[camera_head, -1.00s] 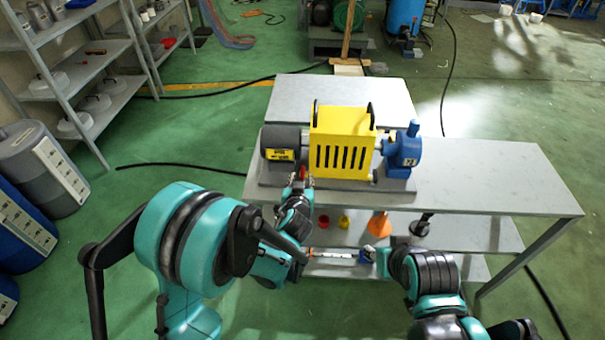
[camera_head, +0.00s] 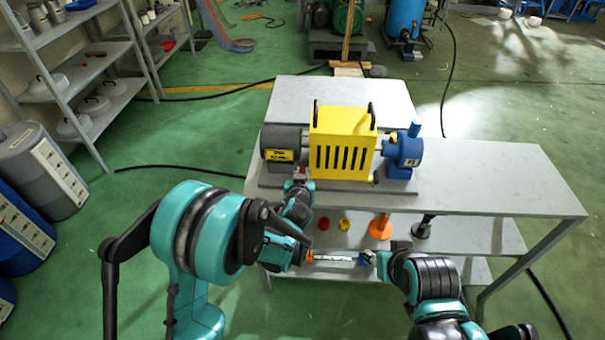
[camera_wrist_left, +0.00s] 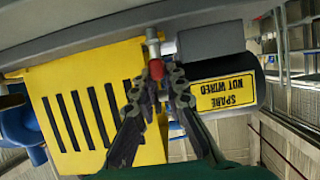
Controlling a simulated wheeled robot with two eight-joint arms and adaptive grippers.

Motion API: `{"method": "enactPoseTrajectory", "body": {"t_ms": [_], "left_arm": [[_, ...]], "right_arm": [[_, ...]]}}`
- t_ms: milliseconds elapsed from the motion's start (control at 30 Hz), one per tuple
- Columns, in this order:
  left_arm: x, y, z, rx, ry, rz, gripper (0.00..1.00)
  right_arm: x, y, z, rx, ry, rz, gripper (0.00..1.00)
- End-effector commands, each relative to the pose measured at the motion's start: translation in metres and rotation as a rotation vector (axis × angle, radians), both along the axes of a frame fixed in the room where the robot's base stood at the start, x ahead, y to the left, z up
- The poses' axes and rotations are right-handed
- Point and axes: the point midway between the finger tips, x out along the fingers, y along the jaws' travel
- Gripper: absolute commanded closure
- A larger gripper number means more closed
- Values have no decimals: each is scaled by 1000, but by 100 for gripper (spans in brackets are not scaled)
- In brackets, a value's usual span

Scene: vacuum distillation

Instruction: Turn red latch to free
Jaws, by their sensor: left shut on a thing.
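The red latch (camera_wrist_left: 156,69) shows in the left wrist view beside the yellow guard, between the two fingertips of my left gripper (camera_wrist_left: 160,80). The left gripper is shut on it. In the head view my left gripper (camera_head: 298,184) is at the front edge of the machine base, below the grey motor (camera_head: 284,143), and the latch is mostly hidden there. The yellow slotted guard (camera_head: 342,143) stands between the motor and a blue pump (camera_head: 404,148). My right gripper (camera_head: 383,263) is low in front of the table; its fingers cannot be made out.
The machine stands on a grey table (camera_head: 490,180). Red (camera_head: 323,223) and yellow (camera_head: 345,224) small parts, an orange cone (camera_head: 381,226) and a black part (camera_head: 423,227) are on the shelf below. A white stick (camera_head: 335,257) lies between my arms. The table's right side is clear.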

Motion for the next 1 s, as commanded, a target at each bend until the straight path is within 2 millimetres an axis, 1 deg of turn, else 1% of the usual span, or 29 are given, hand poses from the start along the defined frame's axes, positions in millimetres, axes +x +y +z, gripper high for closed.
{"method": "enactPoseTrajectory", "body": {"t_ms": [167, 367, 567, 1000], "left_arm": [[0, -1, 0, 1, 0, 17, 100], [0, -4, -1, 3, 1, 95, 100], [0, -7, -1, 2, 0, 248, 100], [3, -12, -1, 0, 0, 668, 100]], "right_arm": [[0, 0, -1, 0, 0, 0, 60], [0, 0, -3, 0, 0, 0, 60], [0, 0, -5, 0, 0, 0, 60], [0, 0, -6, 0, 0, 0, 60]]}}
